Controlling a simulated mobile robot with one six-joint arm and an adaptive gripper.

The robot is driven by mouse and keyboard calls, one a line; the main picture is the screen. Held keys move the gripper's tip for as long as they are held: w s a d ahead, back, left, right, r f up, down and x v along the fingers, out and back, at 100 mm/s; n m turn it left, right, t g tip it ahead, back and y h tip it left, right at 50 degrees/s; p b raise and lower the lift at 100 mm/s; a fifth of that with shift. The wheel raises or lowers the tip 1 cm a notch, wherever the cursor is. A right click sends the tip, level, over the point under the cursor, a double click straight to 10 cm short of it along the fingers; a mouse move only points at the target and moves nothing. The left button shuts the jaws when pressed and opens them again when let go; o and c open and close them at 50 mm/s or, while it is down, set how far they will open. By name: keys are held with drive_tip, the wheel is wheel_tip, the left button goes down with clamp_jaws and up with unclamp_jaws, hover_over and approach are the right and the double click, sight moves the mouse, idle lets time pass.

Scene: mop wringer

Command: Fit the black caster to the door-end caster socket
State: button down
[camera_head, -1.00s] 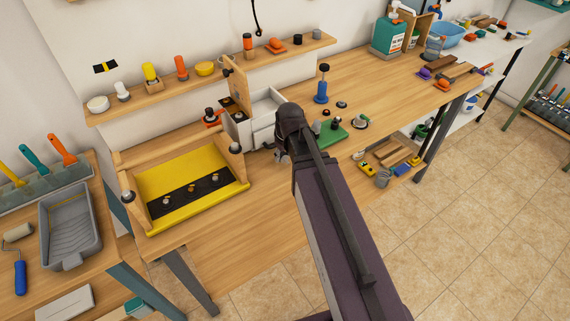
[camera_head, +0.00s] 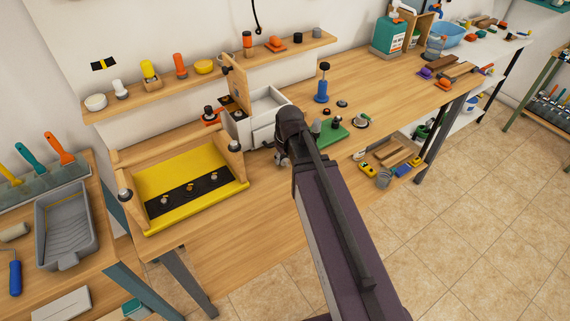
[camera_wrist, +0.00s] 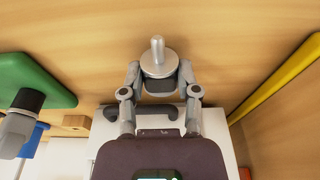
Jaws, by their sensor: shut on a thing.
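In the wrist view my gripper (camera_wrist: 159,82) is shut on a caster with a light grey round plate (camera_wrist: 157,68), a stem pointing up and a dark body (camera_wrist: 160,86) between the fingers. In the head view my gripper (camera_head: 281,158) is mostly hidden by my arm, just in front of the white box, above the bench. The yellow panel (camera_head: 170,176) sits in a wooden frame to the left, with several small fittings on its black strip (camera_head: 188,193). Dark round knobs show at the frame's corners. I cannot tell which part is the door-end caster socket.
The white box (camera_head: 262,123) stands behind my gripper; its black handle (camera_wrist: 172,112) shows in the wrist view. A green block (camera_head: 333,134) is to the right, with a blue-handled tool (camera_head: 321,88) behind it. Bare bench (camera_head: 235,215) lies in front of the yellow panel.

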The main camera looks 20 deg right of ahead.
drive_tip(key=shift+f, duration=0.15)
drive_tip(key=shift+c, duration=1.3)
unclamp_jaws()
